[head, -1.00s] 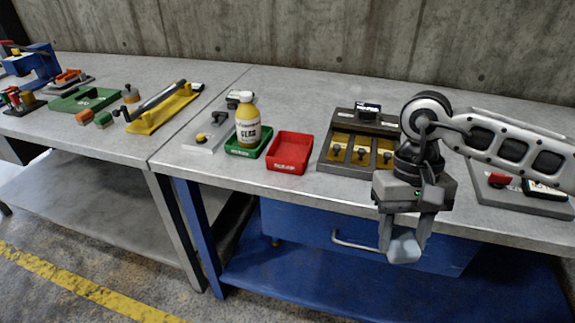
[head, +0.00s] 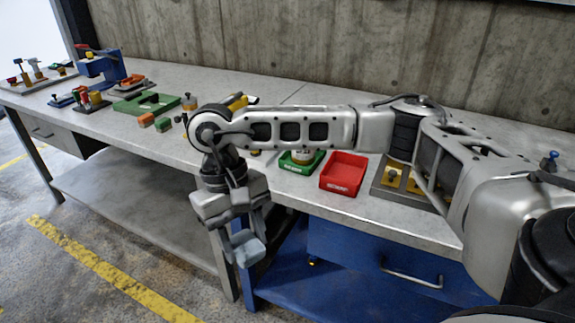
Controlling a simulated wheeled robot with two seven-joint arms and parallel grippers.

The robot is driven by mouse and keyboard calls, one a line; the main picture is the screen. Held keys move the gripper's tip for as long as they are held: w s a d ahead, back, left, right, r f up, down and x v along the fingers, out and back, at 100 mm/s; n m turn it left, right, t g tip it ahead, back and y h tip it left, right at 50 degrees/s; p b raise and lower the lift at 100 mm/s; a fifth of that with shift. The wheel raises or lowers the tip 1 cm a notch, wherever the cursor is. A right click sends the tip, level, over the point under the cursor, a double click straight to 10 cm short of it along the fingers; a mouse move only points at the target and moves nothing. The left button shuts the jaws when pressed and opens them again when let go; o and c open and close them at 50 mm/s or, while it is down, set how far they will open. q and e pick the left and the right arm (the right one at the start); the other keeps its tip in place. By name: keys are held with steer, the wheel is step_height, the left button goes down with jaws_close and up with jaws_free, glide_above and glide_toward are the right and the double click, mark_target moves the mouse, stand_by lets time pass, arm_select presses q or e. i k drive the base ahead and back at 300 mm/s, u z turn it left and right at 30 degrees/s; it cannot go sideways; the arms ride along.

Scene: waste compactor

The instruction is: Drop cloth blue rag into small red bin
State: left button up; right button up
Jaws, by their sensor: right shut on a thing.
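The small red bin (head: 342,173) stands on the workbench, right of the picture's middle, with its open top facing up and no contents visible. My right gripper (head: 244,238) is shut on a small pale grey-blue piece, which I take to be the blue rag (head: 250,252). It hangs between the fingertips, in front of the bench's front edge, left of and nearer than the bin. My right arm reaches across the picture from the right and covers part of the bench. My left gripper is not in view.
A green tray (head: 302,166) is beside the bin's left side; my arm hides most of the bottle in it. A dark fixture with yellow plates (head: 392,178) is right of the bin, partly behind my arm.

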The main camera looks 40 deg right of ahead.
mark_target(350, 181)
steer(key=u, duration=0.05)
steer(key=i, duration=1.3)
steer(key=z, duration=2.25)
